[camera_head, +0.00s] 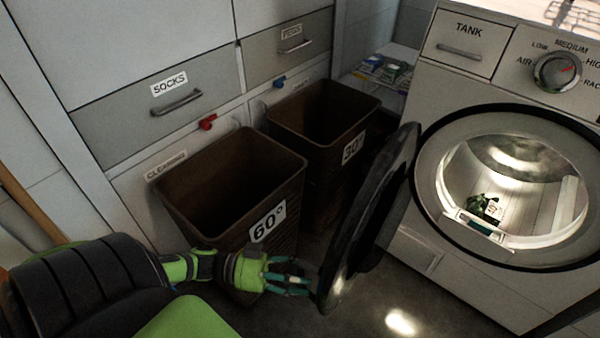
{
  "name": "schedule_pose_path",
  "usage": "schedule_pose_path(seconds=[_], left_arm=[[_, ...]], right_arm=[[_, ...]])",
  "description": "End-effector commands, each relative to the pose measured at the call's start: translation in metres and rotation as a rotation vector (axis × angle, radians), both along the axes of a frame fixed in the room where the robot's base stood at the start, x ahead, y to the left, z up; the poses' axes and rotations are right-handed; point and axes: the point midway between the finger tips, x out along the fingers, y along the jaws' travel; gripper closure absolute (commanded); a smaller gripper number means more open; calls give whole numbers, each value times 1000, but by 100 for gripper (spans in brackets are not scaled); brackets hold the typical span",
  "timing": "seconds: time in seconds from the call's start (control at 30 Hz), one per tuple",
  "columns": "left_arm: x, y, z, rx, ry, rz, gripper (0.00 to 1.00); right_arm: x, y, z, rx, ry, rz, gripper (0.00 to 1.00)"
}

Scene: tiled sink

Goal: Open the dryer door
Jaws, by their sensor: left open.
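The dryer (465,105) stands at the right, white, with a round drum opening (520,195). Its dark round door (370,225) is swung out to the left, well away from the opening. My left gripper (312,278) is open at the lower left edge of the door, with its fingertips close to the rim; I cannot tell whether they touch. My left arm comes in from the lower left. My right gripper is not in view.
Two brown bins, one marked 60° (270,222) and one marked 30° (352,148), stand left of the door, close to my left gripper. Drawers (165,105) line the back left. Dark floor (430,305) is clear below the dryer.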

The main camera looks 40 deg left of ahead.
Motion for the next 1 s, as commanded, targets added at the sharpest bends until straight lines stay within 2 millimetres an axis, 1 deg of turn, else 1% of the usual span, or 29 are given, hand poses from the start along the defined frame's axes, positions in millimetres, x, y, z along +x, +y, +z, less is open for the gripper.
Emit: schedule_pose_path(seconds=[0.07,0.17,0.4,0.53,0.7,0.9,0.97,1.0], left_arm=[[-1,1,0,-1,-1,0,49],[-5,9,0,1,2,0,49],[-26,44,-1,4,3,1,49],[-34,58,-1,2,3,1,49],[-38,65,0,1,1,0,49],[-38,65,0,1,-1,0,49],[-38,65,0,0,0,0,73],[-38,65,0,0,0,0,89]], right_arm=[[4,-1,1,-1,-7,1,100],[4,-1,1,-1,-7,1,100],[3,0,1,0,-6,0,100],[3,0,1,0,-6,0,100],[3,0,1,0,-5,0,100],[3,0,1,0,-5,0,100],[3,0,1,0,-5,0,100],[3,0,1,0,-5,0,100]])
